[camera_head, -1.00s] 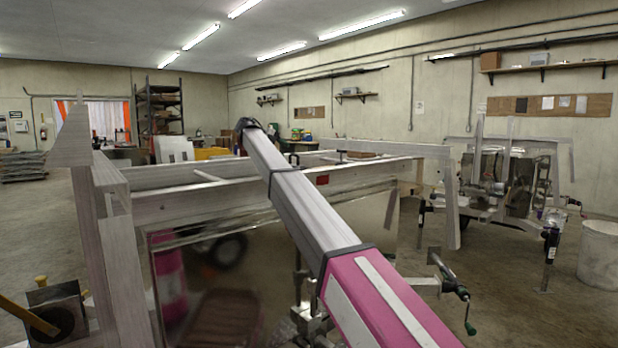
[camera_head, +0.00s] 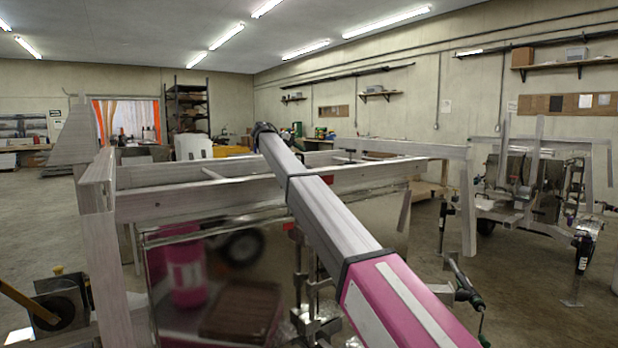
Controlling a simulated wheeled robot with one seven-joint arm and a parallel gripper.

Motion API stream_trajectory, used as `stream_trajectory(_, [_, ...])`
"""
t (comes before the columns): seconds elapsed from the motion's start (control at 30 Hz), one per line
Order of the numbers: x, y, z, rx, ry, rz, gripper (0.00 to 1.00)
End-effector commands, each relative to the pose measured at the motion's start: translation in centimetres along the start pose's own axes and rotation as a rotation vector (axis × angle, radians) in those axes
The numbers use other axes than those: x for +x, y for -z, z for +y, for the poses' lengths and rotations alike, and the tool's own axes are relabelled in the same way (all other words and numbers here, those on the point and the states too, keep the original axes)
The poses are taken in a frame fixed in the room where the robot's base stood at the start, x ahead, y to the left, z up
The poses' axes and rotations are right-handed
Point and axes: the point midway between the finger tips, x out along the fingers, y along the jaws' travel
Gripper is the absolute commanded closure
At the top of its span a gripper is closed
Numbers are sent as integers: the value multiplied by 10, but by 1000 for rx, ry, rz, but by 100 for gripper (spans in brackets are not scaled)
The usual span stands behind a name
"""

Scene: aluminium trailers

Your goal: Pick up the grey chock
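I cannot make out the grey chock for certain. A tall grey wedge-shaped piece (camera_head: 78,140) stands at the left behind the trailer's corner post, but I cannot tell whether it is a chock or part of the frame. No gripper fingers can be made out. A long grey and pink beam (camera_head: 335,225) with black bands runs from the bottom right to the middle of the view. I cannot tell whether it is part of my arm.
A trailer frame (camera_head: 180,203) with a shiny panel (camera_head: 200,262) fills the near middle. A dark fitting (camera_head: 62,302) with a yellow part is at lower left. Another trailer (camera_head: 530,185) stands at right. Open concrete floor (camera_head: 35,215) shows at left.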

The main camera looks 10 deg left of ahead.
Motion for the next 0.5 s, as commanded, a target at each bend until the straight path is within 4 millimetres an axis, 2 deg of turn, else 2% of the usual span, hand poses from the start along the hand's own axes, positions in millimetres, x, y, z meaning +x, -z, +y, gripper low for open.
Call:
stream_trajectory(0.03, [0,0,0,0,0,0,74])
stream_trajectory(0.1, [0,0,0,0,0,0,97])
stream_trajectory(0.13, [0,0,0,0,0,0,100])
stream_trajectory(0.5, [0,0,0,0,-1,0,100])
